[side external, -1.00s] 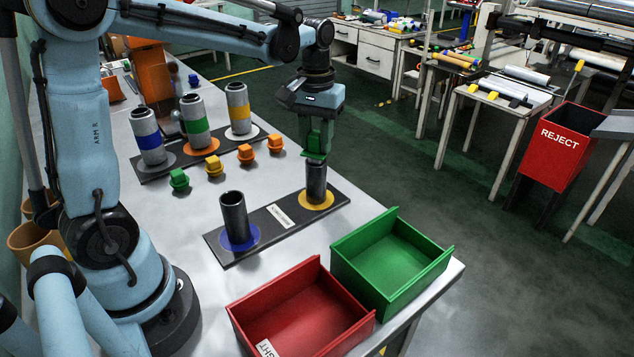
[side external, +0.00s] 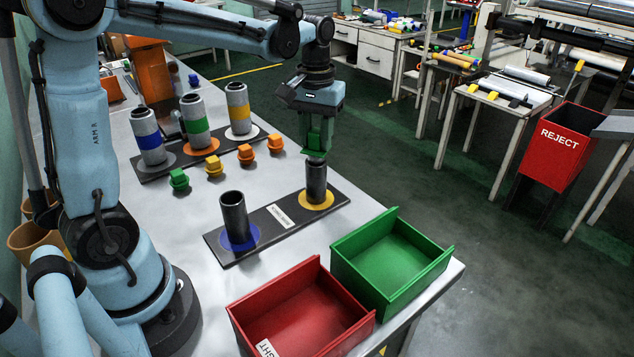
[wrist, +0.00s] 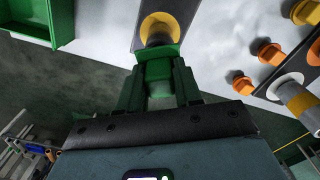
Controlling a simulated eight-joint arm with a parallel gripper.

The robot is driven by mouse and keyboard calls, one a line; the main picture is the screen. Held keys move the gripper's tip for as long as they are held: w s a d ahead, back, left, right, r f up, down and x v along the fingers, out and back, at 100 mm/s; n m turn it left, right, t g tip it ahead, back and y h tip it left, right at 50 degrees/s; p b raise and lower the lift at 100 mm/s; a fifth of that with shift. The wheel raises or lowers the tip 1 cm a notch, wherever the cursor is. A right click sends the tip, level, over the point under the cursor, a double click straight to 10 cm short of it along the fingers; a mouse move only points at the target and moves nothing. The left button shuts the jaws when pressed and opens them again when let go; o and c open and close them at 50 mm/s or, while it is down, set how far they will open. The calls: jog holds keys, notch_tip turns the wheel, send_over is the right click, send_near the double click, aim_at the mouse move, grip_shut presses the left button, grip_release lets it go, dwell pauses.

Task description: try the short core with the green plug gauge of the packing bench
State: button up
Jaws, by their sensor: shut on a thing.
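My gripper (side external: 316,140) is shut on the green plug gauge (wrist: 157,66) and points down. The gauge's green body sits between the fingers in the wrist view. In the side view it stands directly over the dark core (side external: 317,186) on the yellow disc (side external: 330,201). The gauge's lower end is at the core's mouth; I cannot tell whether it is inside. A second dark open core (side external: 235,217) stands upright on the blue disc (side external: 256,238). Both are on a dark plate (side external: 283,217).
A green tray (side external: 388,262) and a red tray (side external: 300,312) stand at the bench's front. Behind are several small plugs, including a green one (side external: 179,180), and banded grey cylinders (side external: 196,121) on a dark rack. A red reject bin (side external: 556,150) stands beyond the bench.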

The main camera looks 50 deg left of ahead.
jog(key=shift+r, duration=1.4)
jog(key=shift+d, duration=0.1)
